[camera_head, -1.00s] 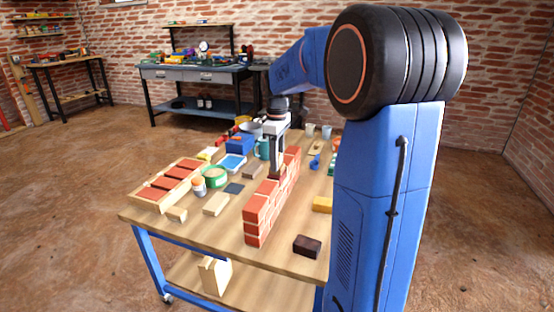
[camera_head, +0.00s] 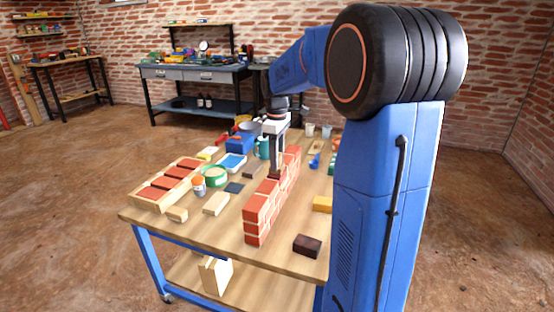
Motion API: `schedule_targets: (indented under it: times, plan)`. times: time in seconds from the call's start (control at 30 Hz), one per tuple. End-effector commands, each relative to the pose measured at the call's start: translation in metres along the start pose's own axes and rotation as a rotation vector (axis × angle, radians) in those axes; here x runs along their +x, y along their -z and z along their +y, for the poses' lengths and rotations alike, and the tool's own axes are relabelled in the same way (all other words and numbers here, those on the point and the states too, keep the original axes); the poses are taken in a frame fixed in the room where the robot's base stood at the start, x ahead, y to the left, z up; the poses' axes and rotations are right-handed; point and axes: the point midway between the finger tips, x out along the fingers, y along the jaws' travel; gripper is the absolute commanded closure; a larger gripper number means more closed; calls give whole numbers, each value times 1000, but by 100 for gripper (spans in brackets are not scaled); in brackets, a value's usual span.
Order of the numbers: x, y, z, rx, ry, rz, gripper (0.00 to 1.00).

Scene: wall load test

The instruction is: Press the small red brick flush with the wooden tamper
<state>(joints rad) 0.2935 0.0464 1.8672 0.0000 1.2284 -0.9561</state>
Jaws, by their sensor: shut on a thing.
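A small brick wall (camera_head: 262,213) of red bricks with pale mortar stands on the wooden table, running from near to far. My gripper (camera_head: 277,162) points down over the middle of the wall. It is shut on a dark, narrow thing, likely the wooden tamper (camera_head: 276,172), whose lower end is at the wall's top. I cannot tell whether it touches the brick below. The small red brick in the wall cannot be singled out; my gripper and the tamper hide that part.
A wooden tray (camera_head: 147,202) of red bricks lies at the left. A green tape roll (camera_head: 216,176), wood blocks (camera_head: 216,203) and a blue box (camera_head: 239,143) stand left of the wall. A dark brick (camera_head: 307,245) and a yellow block (camera_head: 322,204) lie right.

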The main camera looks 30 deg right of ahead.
Motion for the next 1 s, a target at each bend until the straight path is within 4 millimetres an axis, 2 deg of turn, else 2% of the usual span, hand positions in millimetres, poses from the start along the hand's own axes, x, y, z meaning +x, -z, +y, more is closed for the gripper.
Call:
schedule_targets:
  times: [0.33,1.0]
  plan:
    - [-3,0,0,0,-1,1,88]
    - [-46,0,0,0,-2,1,88]
